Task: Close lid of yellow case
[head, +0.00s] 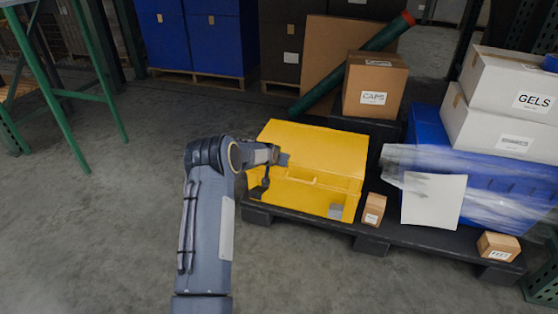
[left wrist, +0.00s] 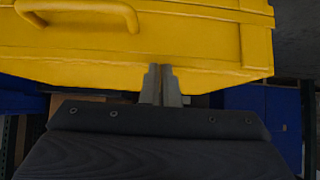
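The yellow case (head: 345,196) stands on a black pallet in the head view, with its lid (head: 315,145) lying over the top. I cannot tell whether the lid is fully seated. A grey latch (head: 337,211) shows low on the front right. My left gripper (head: 283,159) is at the case's left front, near the lid edge. In the left wrist view, its two fingers (left wrist: 160,84) are together with nothing visible between them, at the edge of the yellow surface (left wrist: 80,55). A yellow handle (left wrist: 133,18) shows there. Contact is unclear. My right gripper is out of view.
The black pallet (head: 290,219) also bears a small carton (head: 374,209), a CAPS carton (head: 384,75) behind, and a wrapped blue tote (head: 505,197) under white boxes (head: 512,90) at right. A green rack (head: 55,95) stands left. The floor at front left is clear.

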